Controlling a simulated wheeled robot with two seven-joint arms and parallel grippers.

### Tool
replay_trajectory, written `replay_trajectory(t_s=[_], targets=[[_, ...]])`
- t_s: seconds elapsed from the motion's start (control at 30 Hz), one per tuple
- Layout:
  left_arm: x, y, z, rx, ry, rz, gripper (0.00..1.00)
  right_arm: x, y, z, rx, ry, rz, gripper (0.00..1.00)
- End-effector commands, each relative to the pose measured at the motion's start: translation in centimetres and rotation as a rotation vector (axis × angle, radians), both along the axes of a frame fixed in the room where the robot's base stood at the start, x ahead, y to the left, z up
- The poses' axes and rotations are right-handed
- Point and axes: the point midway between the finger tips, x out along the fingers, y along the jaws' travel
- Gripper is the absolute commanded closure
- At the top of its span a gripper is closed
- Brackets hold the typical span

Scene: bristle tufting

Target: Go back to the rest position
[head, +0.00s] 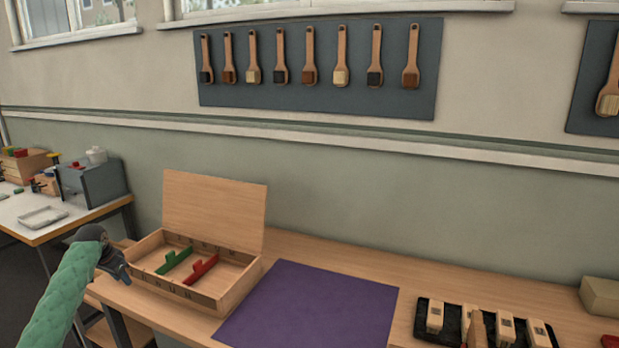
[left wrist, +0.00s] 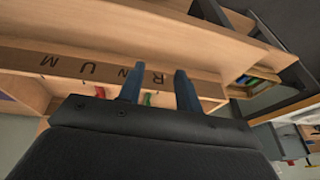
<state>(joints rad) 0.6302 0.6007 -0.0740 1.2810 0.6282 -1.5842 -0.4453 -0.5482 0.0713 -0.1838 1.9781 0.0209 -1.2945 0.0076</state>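My left gripper (head: 122,272) is at the left side of the open wooden box (head: 222,299), just outside its wall. In the left wrist view the two blue-grey fingers of my left gripper (left wrist: 158,82) stand apart with nothing between them. The lettered box wall (left wrist: 85,68) shows beyond them. A green piece (head: 173,260) and a red piece (head: 201,269) lie inside the box. The box lid (head: 214,210) stands up at the back. My right gripper is in neither view.
A purple mat (head: 310,308) lies right of the box. A black tray (head: 453,325) with several wooden blocks is further right. A tan block (head: 600,296) is at the right edge. A side table (head: 75,215) stands at the left. Brushes hang on a wall board (head: 320,100).

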Motion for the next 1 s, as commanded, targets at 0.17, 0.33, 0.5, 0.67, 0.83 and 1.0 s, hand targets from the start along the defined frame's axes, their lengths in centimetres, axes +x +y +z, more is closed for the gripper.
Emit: replay_trajectory(t_s=[0.17, 0.33, 0.5, 0.67, 0.83, 1.0], targets=[[-2.4, -0.7, -4.4, 0.04, 0.031, 0.01, 0.65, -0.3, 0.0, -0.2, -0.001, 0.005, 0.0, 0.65], [-6.1, -1.7, -9.8, 0.095, 0.066, 0.022, 0.65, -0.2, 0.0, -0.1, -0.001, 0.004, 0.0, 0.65], [-10.6, -3.0, -15.4, 0.154, 0.098, 0.03, 0.65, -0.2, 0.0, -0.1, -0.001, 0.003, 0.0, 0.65], [-15.3, -4.3, -20.1, 0.206, 0.124, 0.029, 0.65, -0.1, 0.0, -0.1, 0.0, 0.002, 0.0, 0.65], [-20.6, -5.8, -24.6, 0.254, 0.145, 0.024, 0.65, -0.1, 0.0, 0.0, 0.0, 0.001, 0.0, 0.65], [-26.3, -7.4, -28.4, 0.296, 0.164, 0.015, 0.65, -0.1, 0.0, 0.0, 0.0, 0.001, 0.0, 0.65]])
